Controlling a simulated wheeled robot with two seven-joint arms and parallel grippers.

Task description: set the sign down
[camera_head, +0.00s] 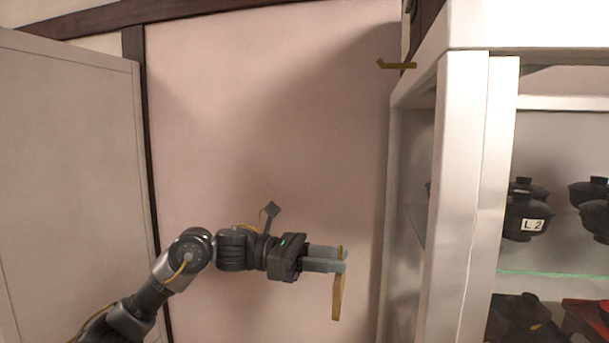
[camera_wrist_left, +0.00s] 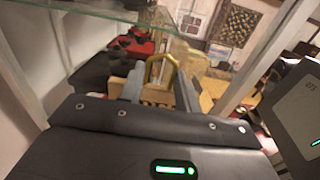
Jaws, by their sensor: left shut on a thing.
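My left gripper (camera_head: 344,260) reaches in from the left in the head view, in front of the plain wall. It is shut on the sign (camera_head: 337,299), a thin tan wooden piece seen nearly edge-on that hangs below the fingertips. In the left wrist view the sign's yellow-tan loop (camera_wrist_left: 174,68) shows between the fingers of the left gripper (camera_wrist_left: 160,92). The sign's face is not readable in either view. Nothing is seen under the sign in the head view. My right gripper is not in view.
A brass hook (camera_head: 397,65) sticks out high beside the cabinet. The white cabinet (camera_head: 461,180) stands right of the gripper. Its glass shelf (camera_head: 555,273) is below dark lidded bowls, one (camera_head: 524,205) labelled L2. A pale panel (camera_head: 70,180) stands at left.

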